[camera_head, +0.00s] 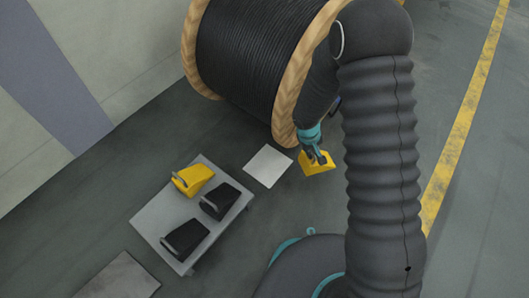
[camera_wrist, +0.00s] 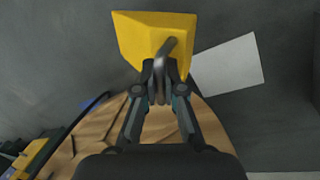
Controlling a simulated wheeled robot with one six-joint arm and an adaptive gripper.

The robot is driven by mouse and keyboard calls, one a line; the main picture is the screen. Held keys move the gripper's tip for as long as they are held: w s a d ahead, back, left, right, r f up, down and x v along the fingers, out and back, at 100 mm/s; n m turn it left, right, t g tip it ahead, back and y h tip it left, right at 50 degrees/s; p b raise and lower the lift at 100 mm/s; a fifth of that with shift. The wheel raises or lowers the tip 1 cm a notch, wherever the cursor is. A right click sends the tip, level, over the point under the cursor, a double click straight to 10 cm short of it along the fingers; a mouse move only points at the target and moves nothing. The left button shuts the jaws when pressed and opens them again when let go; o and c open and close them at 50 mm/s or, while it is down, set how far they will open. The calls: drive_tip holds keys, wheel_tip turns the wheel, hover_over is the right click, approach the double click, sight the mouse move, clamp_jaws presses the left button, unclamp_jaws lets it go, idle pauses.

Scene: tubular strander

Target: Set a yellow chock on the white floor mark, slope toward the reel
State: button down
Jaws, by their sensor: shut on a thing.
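A yellow chock (camera_head: 319,167) is in my gripper (camera_head: 317,156), just right of the white floor mark (camera_head: 268,166) in the head view. In the wrist view my gripper (camera_wrist: 160,88) is shut on the bar handle of this chock (camera_wrist: 140,35). The white mark (camera_wrist: 230,65) lies to the right of the chock there, partly behind it. I cannot tell how high the chock is above the floor, or which way its slope faces. The reel (camera_head: 262,55) has wooden flanges and black cable. Its near flange (camera_wrist: 212,125) is below the chock in the wrist view.
A low grey stand (camera_head: 157,222) carries another yellow chock (camera_head: 193,179) and two black chocks, one upper (camera_head: 220,201) and one lower (camera_head: 186,240). A grey plate (camera_head: 120,278) lies at the lower left. A yellow floor line (camera_head: 462,130) runs along the right.

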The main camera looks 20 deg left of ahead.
drive_tip(key=s+a+f+n+t+b, duration=0.15)
drive_tip(key=s+a+f+n, duration=0.25)
drive_tip(key=a+f, duration=0.4)
drive_tip(key=w+a+r+n+y+p, duration=0.1)
drive_tip(key=w+a+r+n, duration=0.1)
drive_tip(key=a, duration=0.8)
drive_tip(key=shift+w+r, duration=0.3)
drive_tip(key=shift+w, duration=0.1)
drive_tip(key=shift+f+b, duration=0.15)
drive_tip(key=shift+b, duration=0.3)
drive_tip(key=b, duration=0.3)
drive_tip(key=shift+t, duration=0.35)
drive_tip(key=shift+f, duration=2.85)
drive_tip(key=shift+f, duration=0.3)
drive_tip(key=c, duration=1.2)
unclamp_jaws()
